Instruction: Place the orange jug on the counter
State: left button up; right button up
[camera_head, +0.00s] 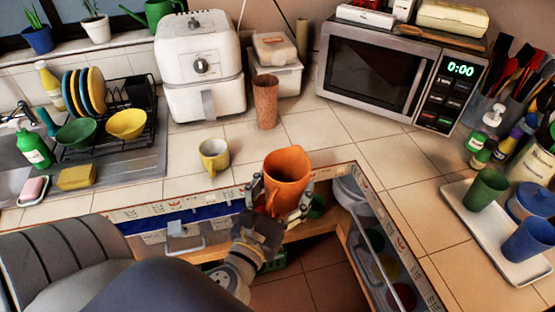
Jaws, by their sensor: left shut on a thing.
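The orange jug (287,172) is upright in the middle of the head view, in front of the counter's inner corner. My left gripper (279,200) is shut on the jug, with a finger on each side of its body. The jug is held at the counter's front edge, and its base is partly hidden by the gripper. I cannot tell its exact height over the edge. The tiled counter (330,140) runs behind it and to the right. My right gripper is not in view.
A yellow mug (214,156) and a brown cup (266,102) stand on the counter behind the jug. A white air fryer (200,67) and a microwave (385,72) stand at the back. A white tray (471,226) with cups is at right. Tiles between jug and microwave are clear.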

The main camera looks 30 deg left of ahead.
aim_at(405, 178)
jog(key=k+z, duration=0.1)
jog(key=z, duration=0.8)
jog(key=i+j+z, duration=0.25)
jog(key=j, duration=0.2)
jog(key=i+j, duration=0.3)
jog(key=j, duration=0.15)
